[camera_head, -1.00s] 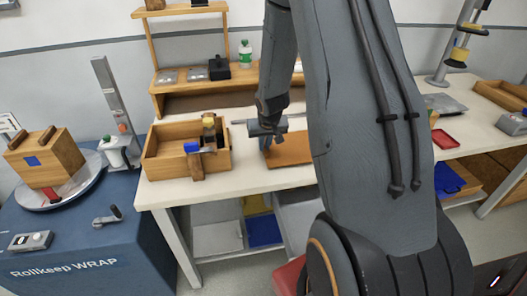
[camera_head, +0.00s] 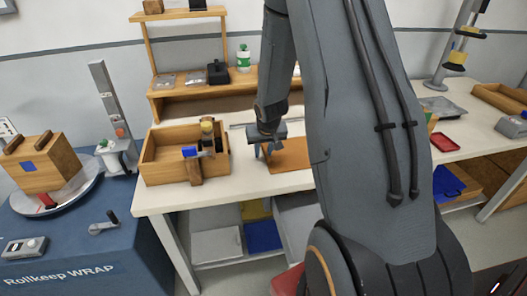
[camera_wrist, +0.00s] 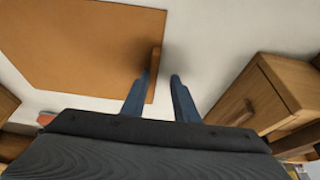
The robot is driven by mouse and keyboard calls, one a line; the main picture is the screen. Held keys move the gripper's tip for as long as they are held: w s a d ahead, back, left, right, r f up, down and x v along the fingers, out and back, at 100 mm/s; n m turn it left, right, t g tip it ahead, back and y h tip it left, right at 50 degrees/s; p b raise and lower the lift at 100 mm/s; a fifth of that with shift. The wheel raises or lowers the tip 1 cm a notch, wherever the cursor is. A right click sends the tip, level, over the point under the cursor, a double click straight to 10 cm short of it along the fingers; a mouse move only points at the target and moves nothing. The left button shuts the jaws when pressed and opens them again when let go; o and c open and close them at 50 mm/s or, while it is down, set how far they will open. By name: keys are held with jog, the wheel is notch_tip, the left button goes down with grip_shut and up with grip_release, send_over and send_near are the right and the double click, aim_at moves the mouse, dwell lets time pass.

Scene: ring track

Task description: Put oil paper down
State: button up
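The oil paper is a flat orange-brown sheet (camera_head: 290,155) on the white workbench. In the wrist view the sheet (camera_wrist: 85,50) fills the upper left, with a narrow raised wooden-coloured strip along its right edge. My gripper (camera_head: 269,150) is low over the sheet's left end in the head view. In the wrist view its two blue-grey fingers (camera_wrist: 161,78) are apart, with a gap between them. The strip's near end is close to the left finger; I cannot tell whether they touch. The right finger is over bare white bench.
A wooden crate (camera_head: 147,166) with tools stands left of the sheet; its corner also shows in the wrist view (camera_wrist: 262,85). A wooden shelf (camera_head: 175,88) is behind. The blue wrap station (camera_head: 130,235) is at the left. A red tray (camera_head: 445,141) lies to the right.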

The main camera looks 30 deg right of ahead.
jog(key=shift+r, duration=0.1)
jog(key=p+v, duration=0.8)
jog(key=v, duration=0.4)
jog(key=s+a+r+n, duration=0.1)
jog(key=s+a+r, duration=0.5)
jog(key=s+a, duration=0.2)
jog(key=s+a+r+n+g+y, duration=0.1)
jog(key=s+a+r+n, duration=0.1)
jog(key=s+a+r, duration=0.4)
jog(key=s+a, duration=0.1)
jog(key=s, duration=0.3)
jog(key=shift+a+r+g, duration=0.25)
jog(key=shift+a+g, duration=0.05)
jog(key=shift+a, duration=0.1)
notch_tip(320, 180, down, 10)
jog(key=g+b, duration=0.1)
jog(key=b, duration=0.7)
jog(key=shift+f+b, duration=0.2)
jog(key=shift+b, duration=0.2)
jog(key=shift+w, duration=0.15)
